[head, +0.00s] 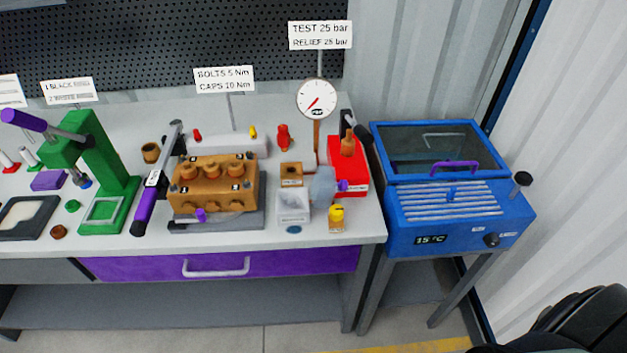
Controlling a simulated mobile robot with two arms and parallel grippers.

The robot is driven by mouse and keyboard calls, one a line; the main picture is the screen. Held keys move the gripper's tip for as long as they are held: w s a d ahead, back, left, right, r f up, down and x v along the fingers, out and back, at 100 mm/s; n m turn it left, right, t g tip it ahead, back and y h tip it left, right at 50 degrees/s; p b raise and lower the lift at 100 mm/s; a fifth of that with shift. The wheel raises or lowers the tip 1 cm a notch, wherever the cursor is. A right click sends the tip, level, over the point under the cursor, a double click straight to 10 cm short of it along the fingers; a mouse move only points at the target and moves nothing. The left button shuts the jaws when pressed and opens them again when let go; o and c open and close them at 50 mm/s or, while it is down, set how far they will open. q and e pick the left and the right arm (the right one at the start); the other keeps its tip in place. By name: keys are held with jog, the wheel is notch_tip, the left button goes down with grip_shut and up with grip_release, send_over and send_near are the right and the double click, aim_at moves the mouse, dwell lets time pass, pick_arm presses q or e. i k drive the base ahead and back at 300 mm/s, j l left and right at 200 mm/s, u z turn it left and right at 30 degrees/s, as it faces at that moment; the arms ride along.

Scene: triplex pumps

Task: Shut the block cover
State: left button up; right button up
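The brown pump block (212,187) sits on a grey base on the bench, with several round caps along its top. A pale grey bar-like piece (228,147) lies behind it; I cannot tell whether this is the block cover. The blue machine (463,218) at the right has a blue-framed, dark see-through lid (420,140) with a purple handle (455,167) near its lower edge. I cannot tell from this view whether that lid is fully down. Neither of my grippers shows.
A black and purple torque wrench (157,180) leans at the block's left. A green press (97,165) stands further left. A gauge (317,98), red box (347,166) and small parts crowd the right bench end. The purple drawer (216,263) is shut.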

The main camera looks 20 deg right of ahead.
aim_at(342, 185)
jog(key=l+u, duration=0.1)
jog(key=l, duration=0.35)
jog(key=k+l+u, duration=0.1)
jog(key=l, duration=0.35)
jog(key=k+l+u, duration=0.1)
jog(key=l, duration=0.35)
jog(key=k+l+u, duration=0.1)
jog(key=l, duration=0.35)
